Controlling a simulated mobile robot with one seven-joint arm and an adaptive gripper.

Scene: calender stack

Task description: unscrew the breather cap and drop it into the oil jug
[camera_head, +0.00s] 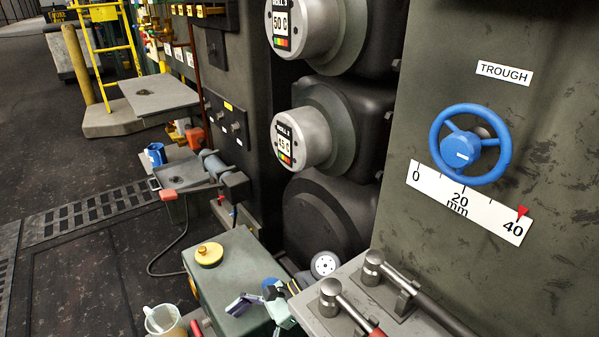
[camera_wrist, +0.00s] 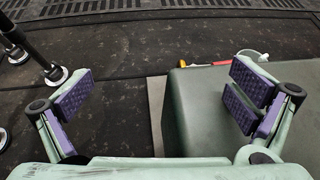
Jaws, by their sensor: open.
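The breather cap (camera_head: 209,254) is a round yellow cap on top of a grey-green box (camera_head: 232,262). The oil jug looks to be the cream, open-topped vessel (camera_head: 166,321) at the bottom edge of the head view, with something pale inside. My gripper (camera_head: 256,298), with purple pads, is over the front right part of the box, to the right of and nearer than the cap. In the wrist view my gripper (camera_wrist: 163,95) is wide open and empty. One finger is over the dark floor and the other over the box (camera_wrist: 205,125). The cap is not seen there.
Two metal-knobbed levers (camera_head: 374,268) stand on a grey ledge right of my gripper. A blue handwheel (camera_head: 470,145) is on the wall above. A small tray stand (camera_head: 183,174) with a hanging cable is behind the box. Floor left of the box is mostly clear.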

